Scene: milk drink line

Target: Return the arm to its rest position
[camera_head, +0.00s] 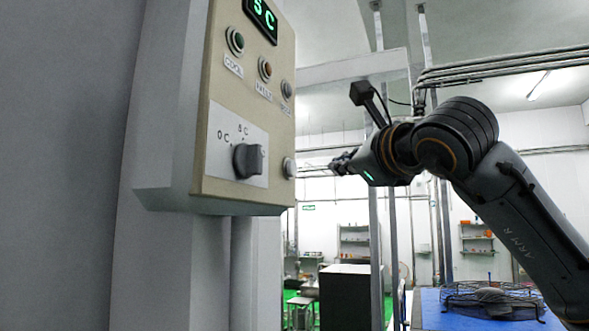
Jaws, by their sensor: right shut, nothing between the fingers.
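My right arm (515,205) comes in from the lower right and reaches up and left. Its gripper (343,162) is small in the picture, points left and is shut with nothing held. It is to the right of a beige control panel (222,120), with a visible gap in the picture. The panel carries a dark rotary knob (248,161), several round buttons and a green lit display (262,17). My left gripper is not in view.
A grey wall (70,160) fills the left side. Metal posts (374,240) stand behind the gripper. A dark cabinet (345,298) and shelves (354,242) stand farther back.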

